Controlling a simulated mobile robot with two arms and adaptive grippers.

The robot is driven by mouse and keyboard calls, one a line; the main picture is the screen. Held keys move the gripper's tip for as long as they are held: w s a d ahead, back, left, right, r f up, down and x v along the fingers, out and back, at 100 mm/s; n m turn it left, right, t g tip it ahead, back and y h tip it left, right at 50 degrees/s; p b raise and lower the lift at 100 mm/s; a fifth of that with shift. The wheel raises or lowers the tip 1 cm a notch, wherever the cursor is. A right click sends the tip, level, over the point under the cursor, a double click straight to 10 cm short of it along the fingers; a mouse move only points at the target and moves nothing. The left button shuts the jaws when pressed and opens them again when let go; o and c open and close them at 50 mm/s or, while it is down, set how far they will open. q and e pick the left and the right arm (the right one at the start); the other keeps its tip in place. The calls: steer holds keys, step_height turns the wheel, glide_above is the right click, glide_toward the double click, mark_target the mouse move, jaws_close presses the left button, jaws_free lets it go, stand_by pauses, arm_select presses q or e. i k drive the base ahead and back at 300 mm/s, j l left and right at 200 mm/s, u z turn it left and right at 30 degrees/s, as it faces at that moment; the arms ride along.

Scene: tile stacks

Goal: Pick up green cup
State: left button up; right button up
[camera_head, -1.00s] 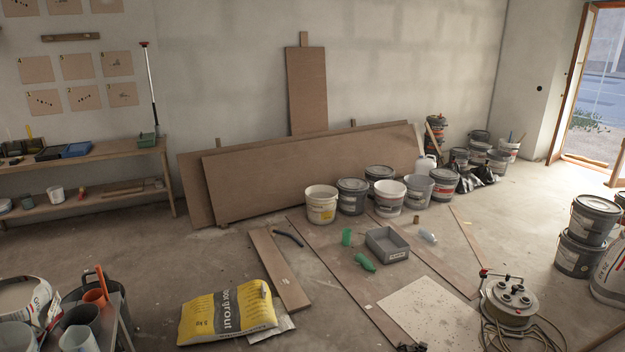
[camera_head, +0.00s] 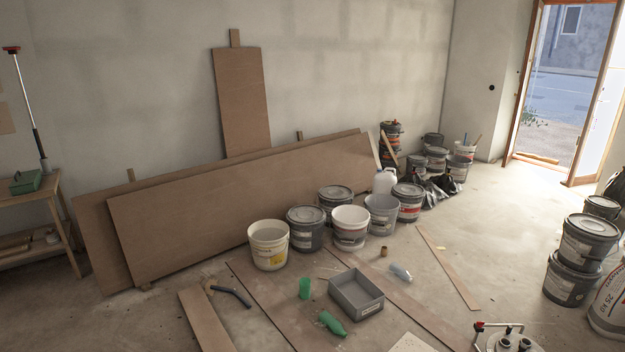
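A small green cup (camera_head: 305,288) stands upright on a brown board on the floor, near the lower middle of the head view. A green bottle (camera_head: 332,323) lies on its side just in front and to the right of it. A grey tray (camera_head: 356,294) is right of the cup, a little apart from it. Neither of my grippers shows in the head view.
Buckets, including a white one (camera_head: 269,245), stand in a row behind the cup. Large boards (camera_head: 240,207) lean on the wall. A dark curved tool (camera_head: 232,294) lies left of the cup. More buckets (camera_head: 580,259) stand at right. Floor before the doorway is clear.

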mark_target(305, 283)
steer(key=i+l+z, duration=0.1)
steer(key=i+z, duration=0.2)
steer(key=i, duration=1.55)
